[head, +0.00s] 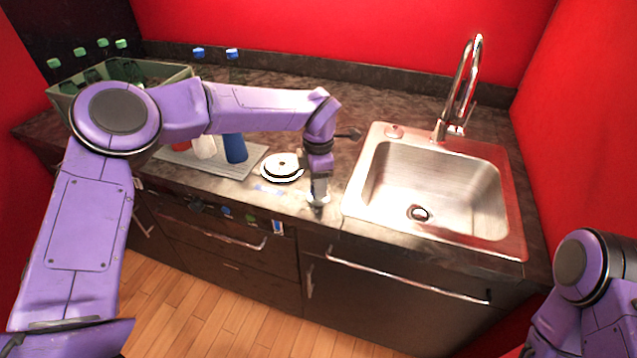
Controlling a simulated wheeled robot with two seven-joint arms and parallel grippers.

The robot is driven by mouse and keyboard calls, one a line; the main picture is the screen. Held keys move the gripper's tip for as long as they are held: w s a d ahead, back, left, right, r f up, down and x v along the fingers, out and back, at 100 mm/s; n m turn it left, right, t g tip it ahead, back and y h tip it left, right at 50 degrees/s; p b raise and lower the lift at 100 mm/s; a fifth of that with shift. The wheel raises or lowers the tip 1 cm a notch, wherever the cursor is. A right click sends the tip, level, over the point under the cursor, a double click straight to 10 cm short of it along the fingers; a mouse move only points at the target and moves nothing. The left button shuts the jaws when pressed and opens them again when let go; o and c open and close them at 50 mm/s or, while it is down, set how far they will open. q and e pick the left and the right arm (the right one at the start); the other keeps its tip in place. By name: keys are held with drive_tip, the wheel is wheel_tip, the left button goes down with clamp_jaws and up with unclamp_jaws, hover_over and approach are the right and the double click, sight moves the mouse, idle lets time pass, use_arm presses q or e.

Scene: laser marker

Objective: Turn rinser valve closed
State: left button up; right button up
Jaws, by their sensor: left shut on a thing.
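The round rinser (283,166), a white disc with a dark ring and dark centre, sits on the counter left of the sink. My left gripper (318,196) points down at the counter's front edge, just right of the rinser. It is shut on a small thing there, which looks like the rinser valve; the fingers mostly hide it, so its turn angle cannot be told. My right arm shows at the lower right, but its gripper is out of view.
A steel sink (436,190) with a tall faucet (462,90) is to the right. A grey mat with a blue cup (235,148) and other cups lies left of the rinser. A crate of green-capped bottles (62,88) stands at the back left. Drawers with bar handles are below.

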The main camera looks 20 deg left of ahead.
use_arm(q)
drive_tip(key=n+b, duration=0.1)
drive_tip(key=n, duration=0.4)
drive_tip(key=shift+n+b, duration=0.3)
drive_tip(key=shift+b, duration=0.05)
drive_tip(key=n+b, duration=0.1)
drive_tip(key=n, duration=0.3)
drive_tip(key=shift+b, duration=0.4)
drive_tip(key=shift+n+b, duration=0.4)
drive_tip(key=shift+n, duration=0.6)
drive_tip(key=o, duration=1.1)
drive_tip(key=shift+c, duration=0.2)
drive_tip(key=shift+r, duration=0.1)
wheel_tip(320, 180, up, 10)
drive_tip(key=b, duration=0.1)
drive_tip(key=shift+r, duration=0.25)
